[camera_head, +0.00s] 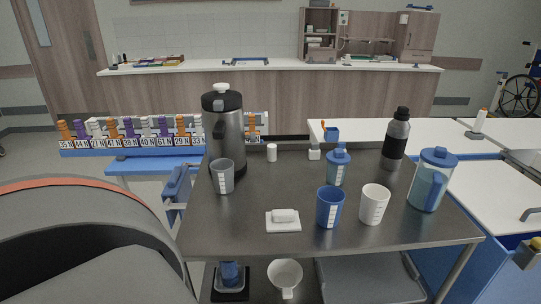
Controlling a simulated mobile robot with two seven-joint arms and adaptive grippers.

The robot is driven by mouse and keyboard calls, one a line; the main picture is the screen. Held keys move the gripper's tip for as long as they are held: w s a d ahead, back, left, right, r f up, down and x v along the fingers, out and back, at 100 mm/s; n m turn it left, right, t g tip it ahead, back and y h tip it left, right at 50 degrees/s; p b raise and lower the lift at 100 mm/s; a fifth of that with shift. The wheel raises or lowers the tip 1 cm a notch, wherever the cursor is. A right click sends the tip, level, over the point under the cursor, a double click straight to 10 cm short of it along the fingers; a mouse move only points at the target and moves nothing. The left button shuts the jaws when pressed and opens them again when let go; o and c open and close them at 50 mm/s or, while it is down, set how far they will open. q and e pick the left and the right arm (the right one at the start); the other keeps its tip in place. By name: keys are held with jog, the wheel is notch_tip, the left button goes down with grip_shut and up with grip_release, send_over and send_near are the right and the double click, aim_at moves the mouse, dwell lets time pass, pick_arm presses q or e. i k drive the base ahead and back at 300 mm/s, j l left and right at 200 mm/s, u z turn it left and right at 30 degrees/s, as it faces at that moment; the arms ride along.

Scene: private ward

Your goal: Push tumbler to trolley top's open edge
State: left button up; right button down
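The trolley's dark metal top (240,234) lies ahead, its front edge facing me. Several cups stand upright on it, and I cannot tell for certain which is the tumbler. A blue cup with white marks (329,209) and a white marked cup (373,206) stand side by side near the front edge. A grey translucent cup (222,178) stands at the left, before a steel jug. A blue-lidded cup (339,167) stands behind the blue cup. Neither of my grippers is in view.
The steel jug (223,130), black-capped bottle (396,145) and blue-lidded pitcher (431,180) stand on the top. A white soap-like block on a dish (283,221) lies near the front edge. The centre is clear. A white cup (285,275) is on the lower shelf.

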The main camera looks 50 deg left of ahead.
aim_at(222, 170)
jog(key=k+j+z, duration=0.15)
jog(key=z, duration=0.25)
jog(key=k+j+z, duration=0.15)
jog(key=z, duration=0.3)
jog(key=k+z, duration=0.25)
jog(key=z, duration=0.15)
jog(key=k+j+z, duration=0.15)
jog(key=k+z, duration=0.3)
jog(key=k+j+z, duration=0.1)
jog(key=k+z, duration=0.35)
jog(key=k+j+u, duration=0.15)
jog(key=k, duration=0.25)
jog(key=k+j+u, duration=0.15)
jog(key=k, duration=0.2)
jog(key=k+j+u, duration=0.55)
jog(key=u, duration=0.3)
jog(key=j, duration=0.1)
